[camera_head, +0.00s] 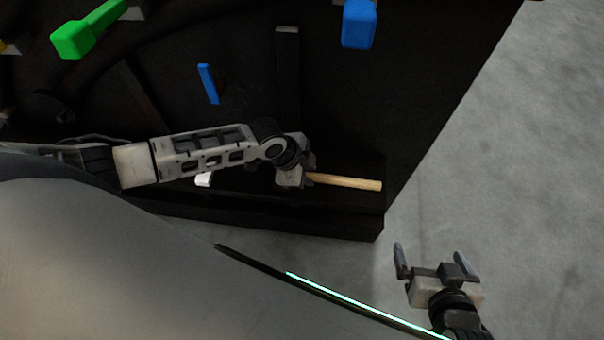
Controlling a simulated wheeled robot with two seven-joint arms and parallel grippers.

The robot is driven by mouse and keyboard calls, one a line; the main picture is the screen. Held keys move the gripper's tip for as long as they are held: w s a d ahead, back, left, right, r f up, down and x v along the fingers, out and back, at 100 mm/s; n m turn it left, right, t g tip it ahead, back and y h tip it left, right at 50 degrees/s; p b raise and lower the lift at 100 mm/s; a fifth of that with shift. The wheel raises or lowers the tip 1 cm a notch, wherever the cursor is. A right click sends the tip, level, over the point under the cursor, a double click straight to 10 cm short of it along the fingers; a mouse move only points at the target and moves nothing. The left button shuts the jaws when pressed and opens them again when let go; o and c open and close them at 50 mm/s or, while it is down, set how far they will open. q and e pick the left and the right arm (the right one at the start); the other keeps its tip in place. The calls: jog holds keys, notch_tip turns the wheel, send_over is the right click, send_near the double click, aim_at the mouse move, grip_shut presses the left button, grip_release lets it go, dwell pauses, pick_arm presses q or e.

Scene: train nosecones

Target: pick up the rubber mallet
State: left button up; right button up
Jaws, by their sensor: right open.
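The rubber mallet shows as a light wooden handle (346,182) lying along the near right edge of the dark surface. Its head is not seen clearly; the left end of the handle runs under or behind my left gripper. My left gripper (296,176) is over that left end, seen from above and behind, with its fingertips hidden. Whether it touches the mallet cannot be told. My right gripper (430,254) is open and empty, off to the lower right over the grey floor.
The dark surface (340,110) has a raised near edge. A green piece (75,39), a blue block (358,24) and a thin blue bar (208,84) stand further back. A small white object (203,180) lies below my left arm. Floor (520,170) is clear at right.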

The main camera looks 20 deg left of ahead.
pick_arm(q)
jog(key=shift+x, duration=1.05)
grip_shut()
jog(key=shift+r, duration=0.1)
